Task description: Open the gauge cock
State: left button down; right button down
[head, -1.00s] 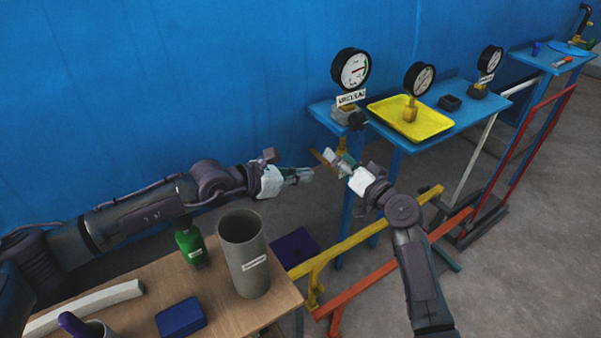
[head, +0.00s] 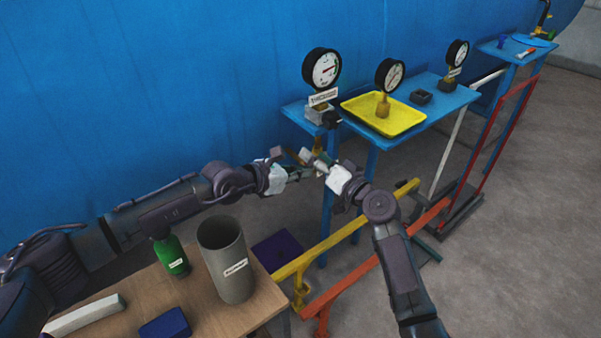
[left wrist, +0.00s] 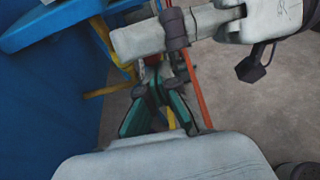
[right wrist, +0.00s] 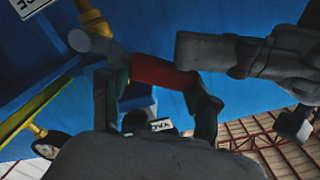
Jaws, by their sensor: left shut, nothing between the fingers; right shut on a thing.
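A dial gauge (head: 322,69) stands at the near end of the blue shelf. Brass-coloured fittings (head: 318,146) show below the shelf, partly hidden by my right gripper (head: 322,166). In the right wrist view, my right gripper (right wrist: 158,78) is shut on a red, handle-like piece (right wrist: 165,76), with a grey round end (right wrist: 90,42) and a brass fitting (right wrist: 93,18) beside it. I cannot tell which piece is the gauge cock's lever. My left gripper (head: 312,172) is shut and empty, close beside the right one; its fingers meet in the left wrist view (left wrist: 157,88).
A yellow tray (head: 358,106) with a second gauge (head: 390,75) stands on the shelf (head: 440,107). Yellow (head: 345,235) and orange (head: 375,268) rails run below. A wooden table (head: 125,310) with a grey cylinder (head: 226,262) and a green bottle (head: 170,256) is at lower left.

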pick_arm(q)
jog(key=shift+w+d+r, duration=0.1)
jog(key=shift+d+r, duration=0.05)
jog(key=shift+r, duration=0.3)
jog(key=shift+w+d+r, duration=0.1)
jog(key=shift+r, duration=0.35)
pick_arm(e)
jog(key=shift+a, duration=0.15)
jog(key=c, duration=0.6)
grip_release()
pick_arm(q)
jog(key=shift+d+f, duration=0.1)
jog(key=shift+d, duration=0.05)
pick_arm(e)
jog(key=o, duration=0.4)
jog(key=shift+f, duration=0.1)
jog(key=shift+c, duration=0.2)
pick_arm(q)
jog(key=shift+f, duration=0.1)
jog(key=shift+f, duration=0.1)
pick_arm(e)
jog(key=shift+s+d, duration=0.1)
jog(key=shift+d, duration=0.1)
